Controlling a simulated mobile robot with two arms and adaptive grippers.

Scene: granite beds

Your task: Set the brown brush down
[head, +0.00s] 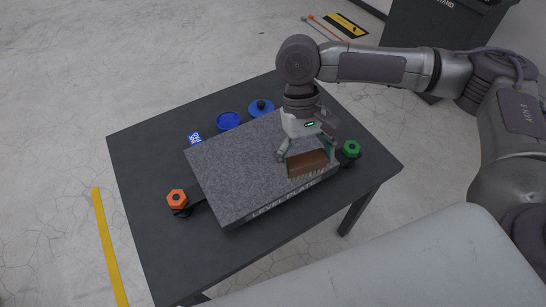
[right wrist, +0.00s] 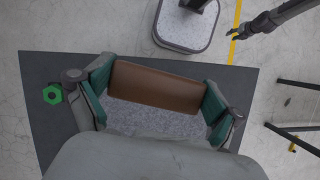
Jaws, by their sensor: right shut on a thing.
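The brown brush (head: 307,164) has a brown wooden back and pale bristles pointing down. My right gripper (head: 309,156) is shut on it across its length, over the right front part of the granite plate (head: 235,170). In the right wrist view the brush (right wrist: 155,87) lies between the two green-padded fingers of the gripper (right wrist: 156,92), with speckled granite below. I cannot tell whether the bristles touch the granite. My left gripper does not show in the head view; a dark gripper (right wrist: 262,24) at the top right of the right wrist view may be it.
The plate stands on a dark table (head: 140,150). An orange knob (head: 177,197) is at its left front corner and a green knob (head: 351,148) at its right.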

